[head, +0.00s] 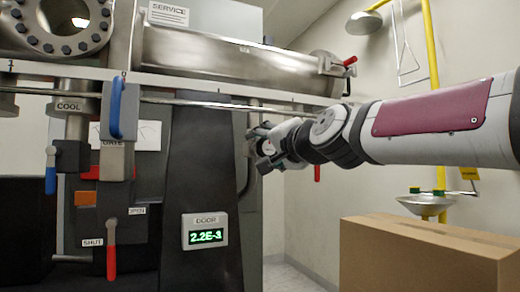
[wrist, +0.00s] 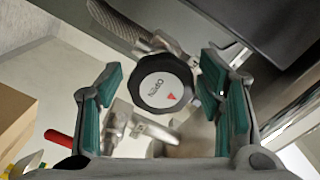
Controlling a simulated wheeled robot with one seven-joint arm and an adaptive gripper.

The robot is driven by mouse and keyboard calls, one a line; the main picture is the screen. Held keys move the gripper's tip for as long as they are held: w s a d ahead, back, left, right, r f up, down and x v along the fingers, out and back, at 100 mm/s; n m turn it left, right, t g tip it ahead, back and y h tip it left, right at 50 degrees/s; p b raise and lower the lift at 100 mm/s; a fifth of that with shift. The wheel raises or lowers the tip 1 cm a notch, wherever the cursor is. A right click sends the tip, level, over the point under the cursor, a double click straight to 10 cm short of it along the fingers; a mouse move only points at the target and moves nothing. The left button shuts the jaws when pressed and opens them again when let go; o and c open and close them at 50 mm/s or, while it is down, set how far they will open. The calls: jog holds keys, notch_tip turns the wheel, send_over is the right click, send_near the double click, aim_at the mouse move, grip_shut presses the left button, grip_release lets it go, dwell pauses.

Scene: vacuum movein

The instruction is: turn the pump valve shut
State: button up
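In the wrist view a round black knob (wrist: 162,88) with a scalloped edge has a pale face marked OPEN and a red triangle. It is mounted on metal pipework with a braided hose. My gripper (wrist: 161,75) is open, with one green-padded finger on each side of the knob. The right finger is close to the knob's edge; I cannot tell whether it touches. A gap shows at the left finger. In the head view my gripper (head: 262,146) is beside the dark column, and the knob is not clearly made out there.
A red lever (head: 111,248) sits by SHUT and OPEN labels, below a blue GATE handle (head: 117,108). A display (head: 206,232) reads 2.2E-3. A cardboard box (head: 425,252) stands at right below my arm. A yellow-piped shower (head: 432,60) is behind.

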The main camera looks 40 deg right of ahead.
jog(key=v, duration=1.2)
dwell(0.3)
